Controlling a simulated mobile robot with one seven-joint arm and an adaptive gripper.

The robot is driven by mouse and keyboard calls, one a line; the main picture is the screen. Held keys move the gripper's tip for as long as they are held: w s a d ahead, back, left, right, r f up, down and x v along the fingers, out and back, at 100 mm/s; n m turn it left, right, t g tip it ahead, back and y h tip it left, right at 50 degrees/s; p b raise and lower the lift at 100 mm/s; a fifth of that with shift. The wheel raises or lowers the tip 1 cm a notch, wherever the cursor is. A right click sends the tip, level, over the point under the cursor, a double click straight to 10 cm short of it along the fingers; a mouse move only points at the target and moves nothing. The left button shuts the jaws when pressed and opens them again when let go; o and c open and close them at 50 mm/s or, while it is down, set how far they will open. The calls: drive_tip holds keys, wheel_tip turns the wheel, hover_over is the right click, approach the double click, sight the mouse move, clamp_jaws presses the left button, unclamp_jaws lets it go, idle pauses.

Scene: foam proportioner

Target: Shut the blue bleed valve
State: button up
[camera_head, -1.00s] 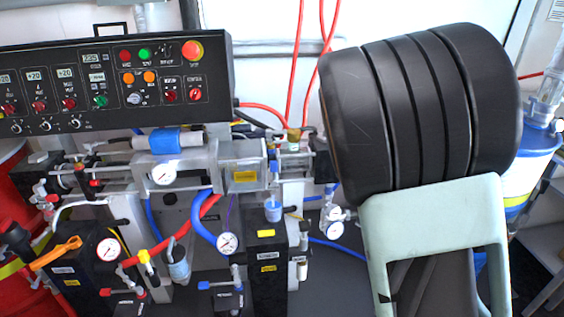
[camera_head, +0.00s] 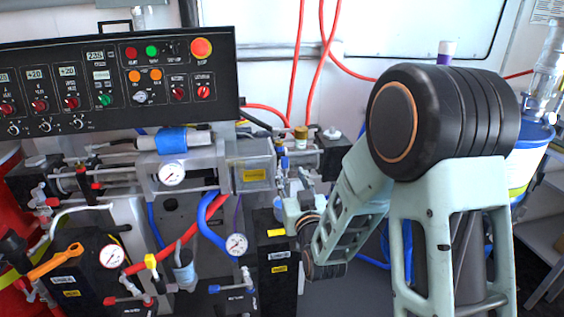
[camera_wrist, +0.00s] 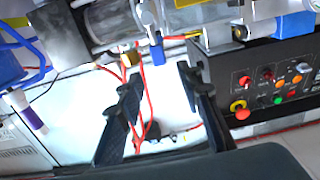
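A small blue valve handle (camera_head: 284,163) shows beside the brass fitting, right of the silver cylinder block. In the wrist view a blue handle (camera_wrist: 157,50) sits just beyond the gap between my fingertips, apparently the same one. My gripper (camera_wrist: 158,78) is open, its two black fingers apart with nothing between them. In the head view my gripper is mostly hidden by my wrist, close to that fitting. Another blue-handled valve (camera_head: 230,288) is low on the front. I cannot tell from labels which is the bleed valve.
The control panel (camera_head: 115,80) stands at upper left. Red hoses (camera_head: 300,70) hang behind the brass fitting (camera_head: 300,133). A thick blue hose (camera_head: 207,215) and a gauge (camera_head: 236,245) are left of my wrist. A blue and white drum (camera_head: 528,150) stands at far right.

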sight(285, 161)
drive_tip(key=x, duration=0.9)
drive_tip(key=shift+w+f, duration=0.1)
drive_tip(key=shift+w, duration=0.2)
drive_tip(key=shift+c, duration=0.2)
clamp_jaws()
